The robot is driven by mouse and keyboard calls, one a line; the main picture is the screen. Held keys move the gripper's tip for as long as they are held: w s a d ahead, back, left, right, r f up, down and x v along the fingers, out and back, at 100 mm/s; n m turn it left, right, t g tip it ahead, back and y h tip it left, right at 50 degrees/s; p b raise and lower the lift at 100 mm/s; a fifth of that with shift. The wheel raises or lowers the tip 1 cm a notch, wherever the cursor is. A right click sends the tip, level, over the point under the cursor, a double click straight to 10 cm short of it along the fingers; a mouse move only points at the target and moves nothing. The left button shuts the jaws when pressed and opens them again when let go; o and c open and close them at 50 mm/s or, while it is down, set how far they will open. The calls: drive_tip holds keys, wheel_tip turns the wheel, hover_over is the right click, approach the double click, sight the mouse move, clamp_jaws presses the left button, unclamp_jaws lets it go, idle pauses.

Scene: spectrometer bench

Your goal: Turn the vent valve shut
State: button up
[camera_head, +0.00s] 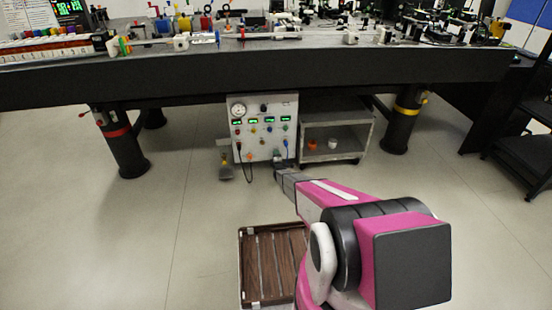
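A pale control panel (242,133) stands on the floor under the bench. It carries a round gauge (239,110), several small green displays and coloured knobs, with cables hanging from its lower part. I cannot tell which fitting is the vent valve; the knobs are too small to make out, and so is how far any is turned. A small grey and yellow fitting (225,160) stands at the panel's lower left. My gripper (277,160) is at the end of my pink arm, in front of the panel's lower right in the picture. Its fingers are too small to read, and contact is unclear.
A long dark optical bench (200,82) crosses above the panel, loaded with instruments. Its legs (126,155) stand left and right (400,128). A grey open cart (337,123) is right of the panel. A wood-slatted tray (243,270) lies near my arm. Floor at left is clear.

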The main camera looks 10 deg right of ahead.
drive_tip(key=s, duration=1)
drive_tip(key=shift+s, duration=0.4)
drive_tip(key=s+r+m+g, duration=0.4)
drive_tip(key=s+r, duration=0.3)
drive_tip(key=r, duration=0.3)
drive_tip(key=s+r+m+g, duration=0.4)
drive_tip(key=s+r, duration=0.4)
drive_tip(key=r, duration=0.2)
drive_tip(key=s+r+m+g, duration=0.3)
drive_tip(key=s+r, duration=0.3)
drive_tip(key=s, duration=0.4)
drive_tip(key=s+r+m+g, duration=0.3)
drive_tip(key=s+r, duration=0.4)
drive_tip(key=s, duration=0.4)
drive_tip(key=s+r+m+g, duration=0.3)
drive_tip(key=s+r, duration=0.3)
drive_tip(key=s, duration=0.4)
drive_tip(key=shift+s+d+r+m+g, duration=0.2)
drive_tip(key=shift+s+m+g, duration=0.1)
drive_tip(key=shift+g, duration=0.2)
